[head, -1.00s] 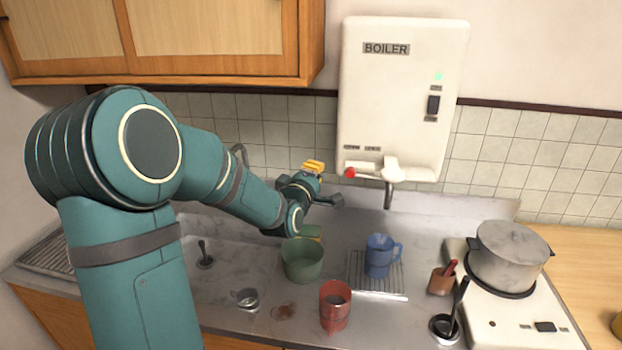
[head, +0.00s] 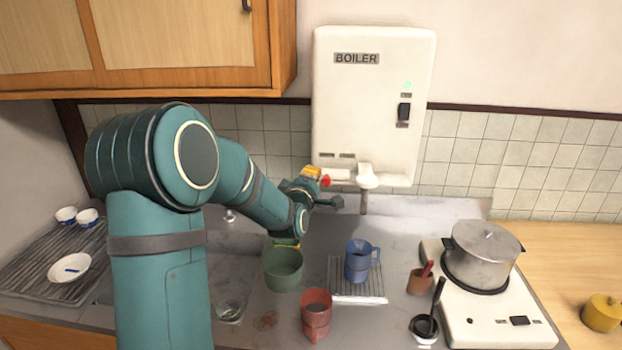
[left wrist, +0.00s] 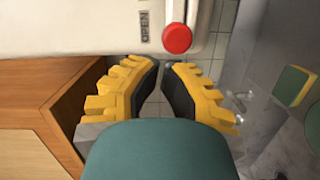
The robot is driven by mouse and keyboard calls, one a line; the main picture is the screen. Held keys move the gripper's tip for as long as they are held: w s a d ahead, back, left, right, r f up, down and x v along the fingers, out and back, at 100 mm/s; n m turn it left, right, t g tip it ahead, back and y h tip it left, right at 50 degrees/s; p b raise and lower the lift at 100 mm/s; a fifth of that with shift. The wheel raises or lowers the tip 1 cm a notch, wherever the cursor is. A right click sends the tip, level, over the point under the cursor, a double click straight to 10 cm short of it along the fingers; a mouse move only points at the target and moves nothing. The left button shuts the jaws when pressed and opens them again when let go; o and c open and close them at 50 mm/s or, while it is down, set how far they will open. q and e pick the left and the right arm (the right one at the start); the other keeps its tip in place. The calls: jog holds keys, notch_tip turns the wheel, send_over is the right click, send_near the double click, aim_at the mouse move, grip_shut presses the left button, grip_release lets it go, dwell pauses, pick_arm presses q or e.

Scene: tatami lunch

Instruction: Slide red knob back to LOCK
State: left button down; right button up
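The red knob (head: 325,181) is a small round knob at the lower edge of the white boiler (head: 370,110), left of the spout. In the left wrist view the knob (left wrist: 176,38) is just ahead of the fingertips. My left gripper (head: 318,176) is close by the knob, beside its left side in the head view. In the left wrist view its yellow, black-padded fingers (left wrist: 163,66) stand slightly apart with nothing between them; contact with the knob does not show. My right gripper is out of view.
A wooden cabinet (head: 180,45) hangs left of the boiler. Below are a green pot (head: 283,270), a red cup (head: 316,312) and a blue mug (head: 359,262) on a wire rack. A stove holds a lidded pot (head: 483,252) at right. A ribbed drainboard (head: 30,268) lies far left.

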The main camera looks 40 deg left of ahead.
aim_at(335, 176)
pick_arm(q)
jog(key=w+d+b, duration=0.2)
jog(key=d, duration=0.1)
jog(key=d+b, duration=0.1)
jog(key=shift+w+d, duration=0.35)
jog(key=shift+w, duration=0.05)
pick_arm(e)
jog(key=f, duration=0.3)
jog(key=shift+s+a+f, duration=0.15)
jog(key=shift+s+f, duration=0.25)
pick_arm(q)
jog(key=shift+b, duration=0.3)
